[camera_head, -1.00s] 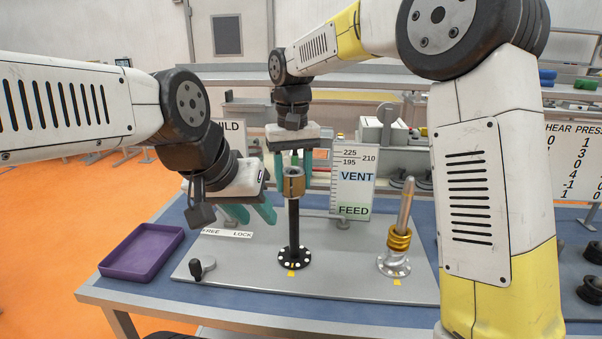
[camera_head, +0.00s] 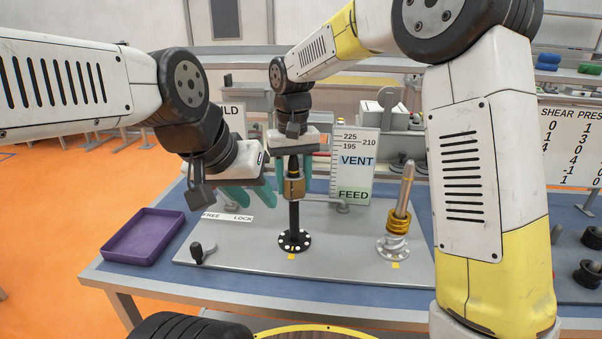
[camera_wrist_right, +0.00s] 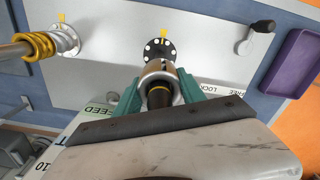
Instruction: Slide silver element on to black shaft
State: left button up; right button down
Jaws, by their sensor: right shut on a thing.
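The silver element (camera_head: 294,188), a ring with a brownish tint here, is around the upper part of the upright black shaft (camera_head: 295,217). The shaft's dark tip shows above the ring, and in the right wrist view it shows inside the ring's opening (camera_wrist_right: 148,76). My right gripper (camera_head: 293,176) comes from above, its teal fingers shut on the silver element from both sides; they also show in the right wrist view (camera_wrist_right: 160,88). My left gripper (camera_head: 248,197) is left of the shaft, fingers apart, with nothing seen between them.
A silver post (camera_head: 404,190) with gold rings (camera_head: 398,226) stands at the plate's right. A purple tray (camera_head: 145,236) is at the left. A small lever (camera_head: 197,252) is at the plate's front left. A VENT/FEED sign (camera_head: 355,165) stands just behind right of the shaft.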

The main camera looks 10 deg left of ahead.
jog(key=shift+f, duration=0.25)
jog(key=c, duration=0.6)
grip_release()
jog(key=shift+f, duration=0.1)
jog(key=shift+r, duration=3.9)
